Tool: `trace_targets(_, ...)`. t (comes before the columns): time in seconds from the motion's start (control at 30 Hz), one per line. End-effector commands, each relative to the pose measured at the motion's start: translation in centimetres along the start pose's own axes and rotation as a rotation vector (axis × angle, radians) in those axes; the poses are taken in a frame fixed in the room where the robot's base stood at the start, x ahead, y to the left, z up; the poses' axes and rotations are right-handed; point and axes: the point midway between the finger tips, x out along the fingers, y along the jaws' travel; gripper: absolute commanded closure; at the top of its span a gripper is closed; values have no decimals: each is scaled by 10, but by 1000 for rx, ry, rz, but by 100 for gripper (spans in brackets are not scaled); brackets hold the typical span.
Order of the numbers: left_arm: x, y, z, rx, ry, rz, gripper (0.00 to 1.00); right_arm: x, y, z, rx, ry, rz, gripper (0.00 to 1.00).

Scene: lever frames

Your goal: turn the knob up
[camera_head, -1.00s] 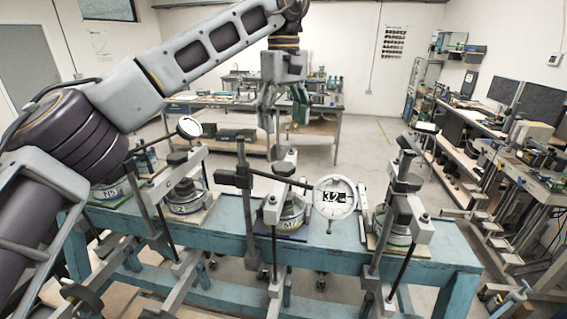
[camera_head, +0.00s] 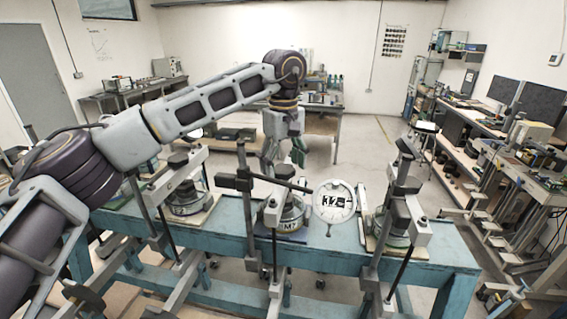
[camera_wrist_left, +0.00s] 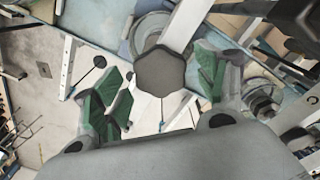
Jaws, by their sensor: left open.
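A dark grey, many-sided knob (camera_wrist_left: 160,72) shows in the left wrist view, between the two green-padded fingers of my left gripper (camera_wrist_left: 158,100). The fingers are spread apart and do not appear to touch it. In the head view the left gripper (camera_head: 283,158) points down over the middle lever frame, where a dark knob (camera_head: 284,171) shows just below the fingers. My right gripper is not seen.
A blue bench (camera_head: 445,262) carries several lever frames, including a right one (camera_head: 402,190) and a left one (camera_head: 182,180). Their upright posts and crossbars stand close around the middle frame. The floor behind the bench is open.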

Motion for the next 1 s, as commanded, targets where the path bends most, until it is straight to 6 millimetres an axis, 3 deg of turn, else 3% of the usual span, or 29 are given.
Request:
trace_targets(0.37,3,0,0,0,0,0,29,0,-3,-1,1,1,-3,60)
trace_targets(0.7,2,0,0,0,0,0,73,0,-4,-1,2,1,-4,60)
trace_targets(1.0,2,0,0,-19,0,1,74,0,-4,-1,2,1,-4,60)
